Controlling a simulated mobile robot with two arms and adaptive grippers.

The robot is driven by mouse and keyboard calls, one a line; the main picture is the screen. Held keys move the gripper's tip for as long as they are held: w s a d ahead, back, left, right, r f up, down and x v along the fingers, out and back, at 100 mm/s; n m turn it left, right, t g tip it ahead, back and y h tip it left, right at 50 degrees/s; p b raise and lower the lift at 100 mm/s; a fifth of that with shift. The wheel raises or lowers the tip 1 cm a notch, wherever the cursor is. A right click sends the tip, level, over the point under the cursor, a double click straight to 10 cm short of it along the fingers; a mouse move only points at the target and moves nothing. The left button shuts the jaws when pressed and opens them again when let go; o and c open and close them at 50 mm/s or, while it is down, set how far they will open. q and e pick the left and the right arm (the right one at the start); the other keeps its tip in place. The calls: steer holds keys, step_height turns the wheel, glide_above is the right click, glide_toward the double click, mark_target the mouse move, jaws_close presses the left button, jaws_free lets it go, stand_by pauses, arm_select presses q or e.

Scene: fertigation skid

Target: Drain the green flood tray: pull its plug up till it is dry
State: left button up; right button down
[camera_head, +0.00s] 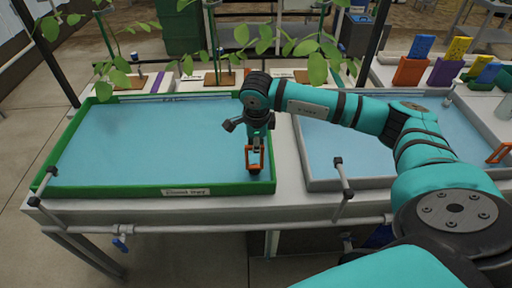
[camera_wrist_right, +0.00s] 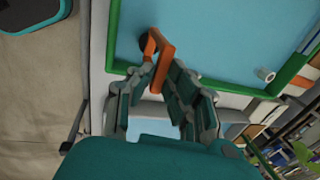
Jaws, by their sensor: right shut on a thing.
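The green flood tray (camera_head: 150,190) lies at the left of the bench, with a flat blue water surface inside. The plug's orange loop handle (camera_head: 255,160) is at the tray's front right corner. My right gripper (camera_head: 256,147) points down from above and is shut on that handle. In the right wrist view the orange handle (camera_wrist_right: 162,62) sits between the fingers (camera_wrist_right: 160,78), with a dark round piece (camera_wrist_right: 146,42) at its far end. I cannot tell whether the plug is seated or lifted. My left gripper is not in view.
A grey tray (camera_head: 318,186) with blue water stands to the right, with another orange handle (camera_head: 499,153) at its right. Potted plants line the back, their leaves hanging over the trays. A pipe rail (camera_head: 200,229) runs along the front, with a blue valve (camera_head: 121,243).

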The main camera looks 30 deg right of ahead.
steer(key=shift+w+r, duration=0.15)
steer(key=shift+r, duration=0.05)
steer(key=c, duration=1.3)
jaws_free()
steer(key=shift+c, duration=0.2)
step_height(320, 180, up, 12)
steer(key=s+a, duration=0.1)
steer(key=s, duration=0.1)
steer(key=shift+s+a, duration=0.15)
steer(key=shift+s, duration=0.05)
steer(key=shift+f, duration=0.1)
